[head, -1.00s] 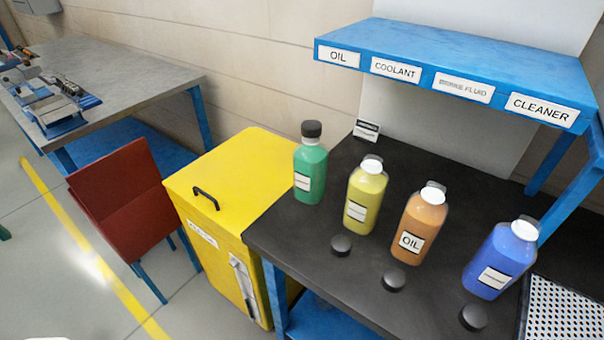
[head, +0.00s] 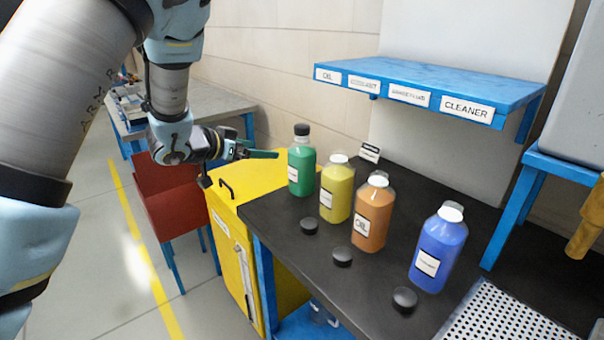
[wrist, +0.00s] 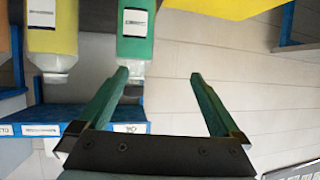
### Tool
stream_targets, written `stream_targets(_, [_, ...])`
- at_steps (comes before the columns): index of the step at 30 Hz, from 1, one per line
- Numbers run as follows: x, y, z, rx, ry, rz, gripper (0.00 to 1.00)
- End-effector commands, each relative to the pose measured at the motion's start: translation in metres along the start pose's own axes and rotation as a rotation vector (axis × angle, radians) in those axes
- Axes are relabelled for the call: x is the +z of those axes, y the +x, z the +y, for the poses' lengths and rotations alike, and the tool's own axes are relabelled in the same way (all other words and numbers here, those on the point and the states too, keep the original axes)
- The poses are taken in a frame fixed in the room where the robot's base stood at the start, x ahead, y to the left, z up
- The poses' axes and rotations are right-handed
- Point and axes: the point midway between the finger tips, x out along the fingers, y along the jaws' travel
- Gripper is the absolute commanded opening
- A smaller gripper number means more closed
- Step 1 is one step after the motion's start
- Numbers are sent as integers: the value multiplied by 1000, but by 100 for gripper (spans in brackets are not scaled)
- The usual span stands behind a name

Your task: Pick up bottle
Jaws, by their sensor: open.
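Several bottles stand upright in a row on the black bench top. They are a green bottle (head: 301,165) with a dark cap, a yellow bottle (head: 337,192), an orange bottle (head: 372,215) labelled OIL, and a blue bottle (head: 438,252). The last three have white tops. My gripper (head: 262,154) is open and empty, just left of the green bottle and apart from it. In the wrist view, upside down, the open fingers (wrist: 165,85) frame bare wall. The green bottle (wrist: 136,32) is beyond the left finger, which overlaps its top. The yellow bottle (wrist: 52,35) is farther left.
Dark loose caps (head: 342,257) lie before the bottles. A blue shelf (head: 440,82) with labels overhangs the bench's back. A perforated tray (head: 510,325) lies at the right. A small sign (head: 370,152) stands behind the bottles.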

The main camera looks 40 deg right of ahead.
Motion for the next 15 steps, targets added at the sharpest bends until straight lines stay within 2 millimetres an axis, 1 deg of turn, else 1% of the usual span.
stream_targets(1, [0, 8, 15, 47, 15, 6, 100])
stream_targets(3, [-2, 15, 28, 92, 25, 13, 100])
stream_targets(4, [-4, 18, 31, 104, 28, 15, 100])
stream_targets(9, [-6, 42, 39, 120, 31, 15, 100])
stream_targets(12, [-7, 56, 40, 118, 31, 16, 100])
stream_targets(15, [-6, 66, 40, 116, 29, 17, 100])
